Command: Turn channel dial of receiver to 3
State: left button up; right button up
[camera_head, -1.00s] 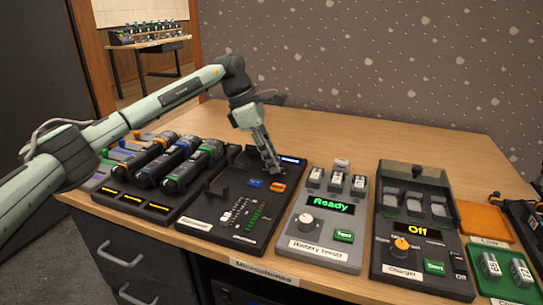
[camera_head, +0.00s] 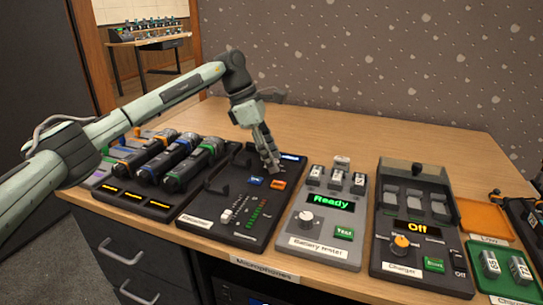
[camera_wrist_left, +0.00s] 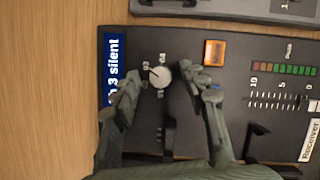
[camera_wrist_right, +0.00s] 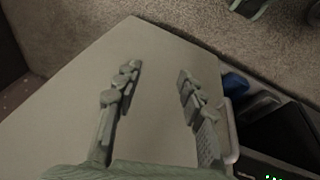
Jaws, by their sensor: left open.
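The receiver (camera_head: 222,190) is a dark panel on the desk, with its name label at the front. Its round grey channel dial (camera_wrist_left: 161,76) shows in the left wrist view, with small number marks around it; its dark pointer line seems to point to the upper left. The blue display (camera_wrist_left: 113,62) beside it reads "3 silent", its start hidden by a finger. My left gripper (camera_wrist_left: 162,74) is open, one finger on each side of the dial; I cannot tell whether they touch it. It also shows over the receiver's back in the head view (camera_head: 271,168). My right gripper (camera_wrist_right: 158,72) is open and empty.
An orange button (camera_wrist_left: 214,52) and a level meter lie on the receiver near the dial. The desk behind is clear. The right gripper is over a plain grey surface.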

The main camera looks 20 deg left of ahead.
pick_arm(q)
jog(key=shift+r, duration=0.15)
jog(key=v, duration=1.1)
jog(key=shift+a+r, duration=0.3)
jog(key=shift+r, duration=0.05)
jog(key=shift+s+f, duration=0.1)
